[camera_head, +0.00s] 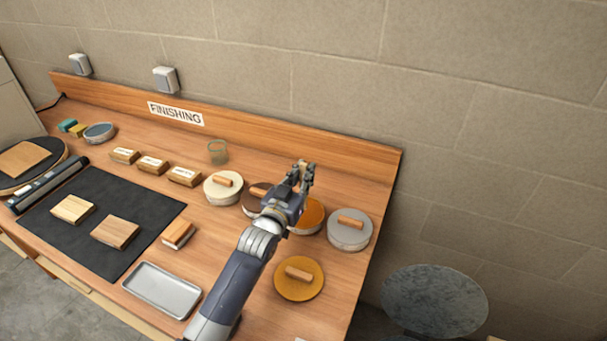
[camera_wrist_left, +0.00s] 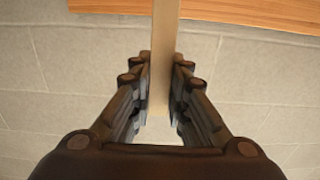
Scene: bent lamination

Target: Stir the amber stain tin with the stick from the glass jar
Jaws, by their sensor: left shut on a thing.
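My left gripper (camera_head: 304,175) is above the row of tins, over the amber stain tin. In the left wrist view the left gripper (camera_wrist_left: 160,95) is shut on a flat pale wooden stick (camera_wrist_left: 164,35) that runs between its fingers. I cannot make out the stick in the head view. The amber stain tin (camera_head: 312,214) shows an orange top, partly hidden by my gripper and forearm. An amber lid (camera_head: 290,289) with a wooden handle lies in front of it on the bench. The glass jar (camera_head: 217,158) stands at the back and looks empty. My right gripper is not in view.
A white-lidded tin (camera_head: 213,194) and a brown tin (camera_head: 248,208) stand left of the amber tin, a grey-lidded tin (camera_head: 349,239) right of it. A metal tray (camera_head: 160,288) and black mat (camera_head: 150,205) lie left. A round stool (camera_head: 433,300) stands beyond the bench's right edge.

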